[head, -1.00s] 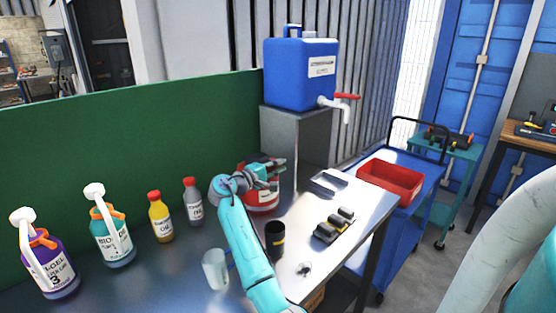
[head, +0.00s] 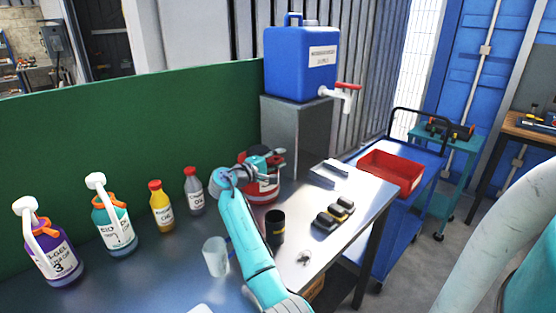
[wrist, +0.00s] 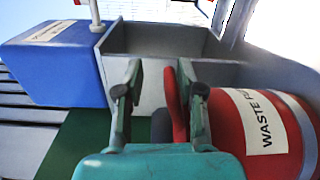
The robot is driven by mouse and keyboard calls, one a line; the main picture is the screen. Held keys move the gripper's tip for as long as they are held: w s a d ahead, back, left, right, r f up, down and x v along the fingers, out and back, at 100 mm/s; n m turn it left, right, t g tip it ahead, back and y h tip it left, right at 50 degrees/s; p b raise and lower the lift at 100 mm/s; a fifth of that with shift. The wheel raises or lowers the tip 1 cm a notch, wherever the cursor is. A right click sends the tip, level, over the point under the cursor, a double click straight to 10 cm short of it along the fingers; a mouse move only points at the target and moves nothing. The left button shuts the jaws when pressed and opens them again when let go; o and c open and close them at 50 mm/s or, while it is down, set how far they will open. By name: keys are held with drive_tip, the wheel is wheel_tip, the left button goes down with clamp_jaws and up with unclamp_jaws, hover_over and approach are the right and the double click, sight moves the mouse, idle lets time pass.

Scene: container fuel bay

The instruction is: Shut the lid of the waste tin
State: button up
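The waste tin (head: 262,190) is a red drum with a white label, standing on the steel bench beside the grey stand. In the wrist view the tin (wrist: 262,125) lies at the right, its label partly readable as "WASTE". A red edge that looks like its lid (wrist: 171,100) shows between my fingers, close beside the right finger and partly hidden by it. I cannot tell whether they touch. My gripper (wrist: 160,95) has its fingers spread apart. In the head view my gripper (head: 266,160) is at the top of the tin and hides part of it.
A blue container (head: 300,65) with a red-handled tap stands on the grey stand (head: 297,135). A black cup (head: 274,228), a clear cup (head: 215,256) and a dark tray (head: 333,215) are near my arm. Several bottles line the green wall. A red bin (head: 392,172) sits on the blue trolley.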

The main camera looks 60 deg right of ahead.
drive_tip(key=shift+r, duration=0.15)
wheel_tip(320, 180, up, 10)
idle(0.4)
drive_tip(key=shift+f, duration=0.2)
idle(0.3)
